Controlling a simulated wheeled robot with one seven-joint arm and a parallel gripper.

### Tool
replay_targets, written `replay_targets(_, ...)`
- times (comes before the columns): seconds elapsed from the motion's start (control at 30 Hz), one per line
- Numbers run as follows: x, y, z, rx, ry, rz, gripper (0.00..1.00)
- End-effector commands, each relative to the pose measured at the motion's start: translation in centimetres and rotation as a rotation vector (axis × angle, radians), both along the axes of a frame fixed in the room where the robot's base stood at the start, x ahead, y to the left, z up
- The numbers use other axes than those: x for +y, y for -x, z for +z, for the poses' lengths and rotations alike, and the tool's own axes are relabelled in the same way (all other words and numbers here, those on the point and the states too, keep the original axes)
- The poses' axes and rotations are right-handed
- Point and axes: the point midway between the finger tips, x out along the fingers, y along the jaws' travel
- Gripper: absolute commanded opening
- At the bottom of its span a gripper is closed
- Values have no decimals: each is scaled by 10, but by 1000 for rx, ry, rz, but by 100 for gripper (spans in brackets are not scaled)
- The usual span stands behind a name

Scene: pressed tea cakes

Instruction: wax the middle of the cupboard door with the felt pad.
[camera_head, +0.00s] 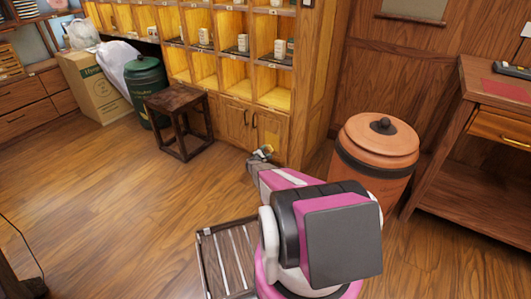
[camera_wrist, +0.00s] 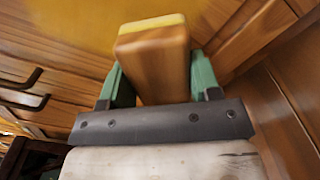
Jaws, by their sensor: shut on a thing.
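The felt pad (camera_wrist: 153,62) is a wooden block with a yellow felt layer along its far end. My gripper (camera_wrist: 158,78) is shut on it, with a green finger on each side. In the head view my gripper (camera_head: 262,156) is low in front of the cupboard, near its right corner. The cupboard doors (camera_head: 268,134) are wooden, below the lit shelves, with dark handles. Two handles (camera_wrist: 24,102) show at the left of the wrist view. My arm and gripper hide part of the right door. I cannot tell whether the felt touches the door.
A dark stool (camera_head: 180,105) stands left of the doors. A lidded clay jar (camera_head: 378,150) stands close on the right, by a wooden desk (camera_head: 450,150). A green bin (camera_head: 147,85) and a cardboard box (camera_head: 92,85) are further left. The floor in front at left is clear.

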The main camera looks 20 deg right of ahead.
Motion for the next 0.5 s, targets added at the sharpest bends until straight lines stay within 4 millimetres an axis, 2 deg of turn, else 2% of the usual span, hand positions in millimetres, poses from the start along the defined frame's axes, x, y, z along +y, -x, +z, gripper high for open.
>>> replay_targets(0.5, -7, -6, 0, 0, 0, 0, 38)
